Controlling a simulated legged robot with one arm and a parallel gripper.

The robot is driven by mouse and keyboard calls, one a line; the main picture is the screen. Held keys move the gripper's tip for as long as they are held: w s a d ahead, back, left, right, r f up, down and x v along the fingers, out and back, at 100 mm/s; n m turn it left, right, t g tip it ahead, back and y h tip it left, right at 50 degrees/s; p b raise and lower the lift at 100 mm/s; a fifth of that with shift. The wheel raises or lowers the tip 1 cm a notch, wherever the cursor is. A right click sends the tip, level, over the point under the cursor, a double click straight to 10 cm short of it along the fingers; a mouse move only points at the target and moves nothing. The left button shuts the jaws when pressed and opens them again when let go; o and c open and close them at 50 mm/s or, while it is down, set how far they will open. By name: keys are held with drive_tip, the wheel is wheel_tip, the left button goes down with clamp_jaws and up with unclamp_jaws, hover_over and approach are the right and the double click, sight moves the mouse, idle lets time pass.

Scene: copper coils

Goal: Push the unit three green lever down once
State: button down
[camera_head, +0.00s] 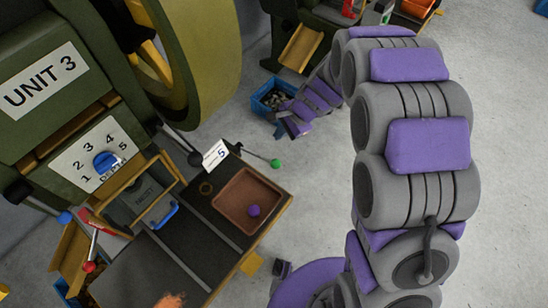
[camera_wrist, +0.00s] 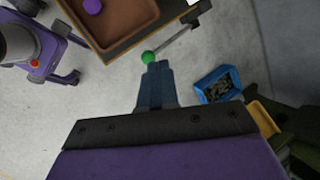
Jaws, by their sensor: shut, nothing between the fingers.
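The UNIT 3 machine (camera_head: 45,82) stands at the left in the head view. Its green lever (camera_head: 275,163) is a thin rod with a green ball, sticking out to the right beside the small card marked 5. In the wrist view the green ball (camera_wrist: 148,57) sits just beyond my fingertips (camera_wrist: 156,66), slightly left of them, with its rod running up to the right. My gripper (camera_head: 287,131) is shut and empty, above the ball in the head picture. I cannot tell whether the fingers touch the ball.
A red lever (camera_head: 90,266) and a blue dial (camera_head: 106,163) are farther left. A blue bin (camera_head: 272,98) stands on the floor behind my gripper. Open floor lies right of the bench.

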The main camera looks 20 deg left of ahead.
drive_tip(key=w+a+f+m+p, duration=0.1)
drive_tip(key=w+a+f+m, duration=0.2)
drive_tip(key=a+f, duration=0.3)
wheel_tip(320, 180, down, 3)
drive_tip(key=shift+w+f, duration=0.15)
drive_tip(key=shift+w, duration=0.25)
drive_tip(key=f+b, duration=0.2)
drive_tip(key=d+f+b, duration=0.1)
drive_tip(key=f+b, duration=0.3)
drive_tip(key=shift+s+d, duration=0.35)
drive_tip(key=shift+s, duration=0.05)
drive_tip(key=shift+s+d+f+b, duration=0.15)
drive_tip(key=shift+d+f+b, duration=0.1)
drive_tip(key=shift+f+b, duration=0.35)
drive_tip(key=shift+s+d+f+b, duration=0.1)
drive_tip(key=shift+d+f+b, duration=0.15)
drive_tip(key=shift+f+b, duration=0.3)
idle(0.7)
drive_tip(key=shift+d+f, duration=0.2)
drive_tip(key=shift+f, duration=0.1)
